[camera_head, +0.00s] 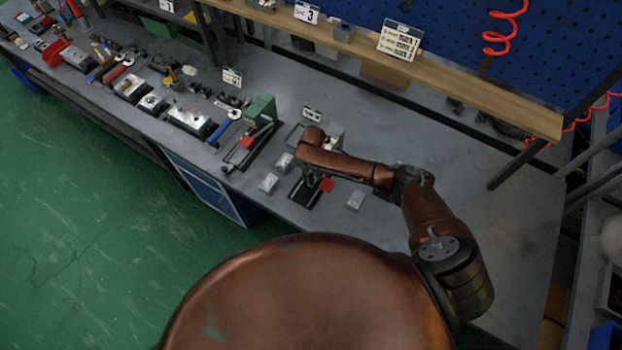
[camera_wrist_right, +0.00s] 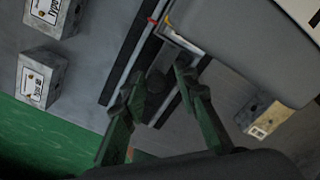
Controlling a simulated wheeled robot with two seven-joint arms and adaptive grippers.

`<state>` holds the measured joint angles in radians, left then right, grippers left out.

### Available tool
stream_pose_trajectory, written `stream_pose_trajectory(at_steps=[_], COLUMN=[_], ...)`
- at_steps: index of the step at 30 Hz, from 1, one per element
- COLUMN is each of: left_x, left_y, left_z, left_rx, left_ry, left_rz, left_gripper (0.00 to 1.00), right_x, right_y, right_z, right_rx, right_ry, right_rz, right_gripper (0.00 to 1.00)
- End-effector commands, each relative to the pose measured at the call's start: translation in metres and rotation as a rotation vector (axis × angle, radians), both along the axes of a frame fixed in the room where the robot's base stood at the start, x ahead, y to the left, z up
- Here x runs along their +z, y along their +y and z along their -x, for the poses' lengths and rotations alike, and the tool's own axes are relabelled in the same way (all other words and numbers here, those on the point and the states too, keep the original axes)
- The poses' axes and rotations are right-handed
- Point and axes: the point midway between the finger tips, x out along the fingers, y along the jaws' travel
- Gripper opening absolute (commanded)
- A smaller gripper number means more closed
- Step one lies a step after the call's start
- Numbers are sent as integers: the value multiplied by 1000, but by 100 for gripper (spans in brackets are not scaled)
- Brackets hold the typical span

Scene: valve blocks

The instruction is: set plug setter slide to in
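In the head view a device with a red part (camera_head: 327,185) and a dark rail (camera_head: 305,194) sits on the bench, partly hidden under my right arm. I take it to be the plug setter, but its label cannot be read. In the right wrist view a grey housing (camera_wrist_right: 220,45) and dark rails (camera_wrist_right: 128,62) show. My right gripper (camera_wrist_right: 160,84) has its green fingers apart, with a dark rounded part (camera_wrist_right: 156,82) seen between the tips. I cannot tell whether they touch it. In the head view my right gripper is hidden by its arm. My left gripper is not in view.
Small metal blocks (camera_head: 269,182) stand on both sides of the device; labelled ones (camera_wrist_right: 40,80) show in the right wrist view. A green press-like device (camera_head: 260,110) stands to the left. The bench (camera_head: 500,215) is clear to the right.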

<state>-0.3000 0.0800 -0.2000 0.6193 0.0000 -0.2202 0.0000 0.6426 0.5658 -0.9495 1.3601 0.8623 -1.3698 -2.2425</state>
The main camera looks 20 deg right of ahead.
Motion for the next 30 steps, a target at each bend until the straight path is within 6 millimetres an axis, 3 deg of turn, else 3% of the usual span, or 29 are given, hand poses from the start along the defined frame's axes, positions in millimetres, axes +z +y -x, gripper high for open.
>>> stream_pose_trajectory(at_steps=[14,30], left_x=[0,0], left_y=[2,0], left_z=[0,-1], left_rx=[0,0], left_ry=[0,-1], left_rz=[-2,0], left_gripper=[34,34], right_x=[6,104], right_y=[3,2], right_z=[1,0], right_rx=[3,2], right_ry=[1,-1], right_rz=[-3,-1], right_gripper=[36,36])
